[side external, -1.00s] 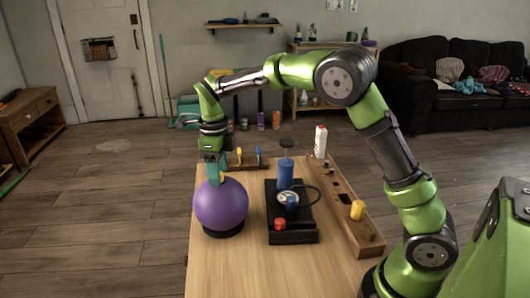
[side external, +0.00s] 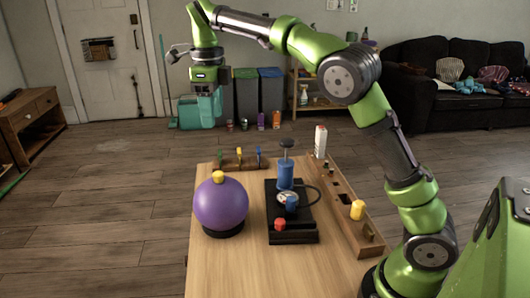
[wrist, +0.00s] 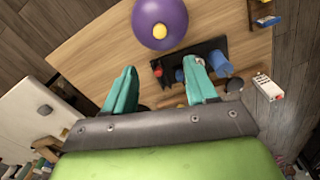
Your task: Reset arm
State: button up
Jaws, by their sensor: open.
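My arm is raised, and my gripper (side external: 208,106) hangs high above the far left part of the table, pointing down. It is open and empty. In the wrist view its two teal fingers (wrist: 162,92) stand apart with nothing between them but the table far below. A purple ball (side external: 220,206) with a yellow cap on top sits on a black ring at the table's left; the ball also shows at the top of the wrist view (wrist: 172,22). My gripper is well above the ball and apart from it.
The wooden table (side external: 250,262) holds a black tray (side external: 291,238) with a blue pump (side external: 285,176) and red knob, a long wooden rack (side external: 345,205) with a yellow piece, a small tool rack (side external: 240,163) and a white carton (side external: 320,142). The air around my gripper is clear.

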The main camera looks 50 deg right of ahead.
jog(key=s+f+n+t+y, duration=0.1)
jog(key=s+f+n+t, duration=0.2)
jog(key=s+n, duration=0.9)
jog(key=s+f+n+t+y, duration=0.1)
jog(key=s+f+n+t, duration=0.2)
jog(key=s+n, duration=0.9)
jog(key=shift+s+a+f+n+t, duration=0.2)
jog(key=shift+a+f+n+t, duration=0.3)
jog(key=shift+n, duration=0.7)
jog(key=shift+d+r, duration=0.15)
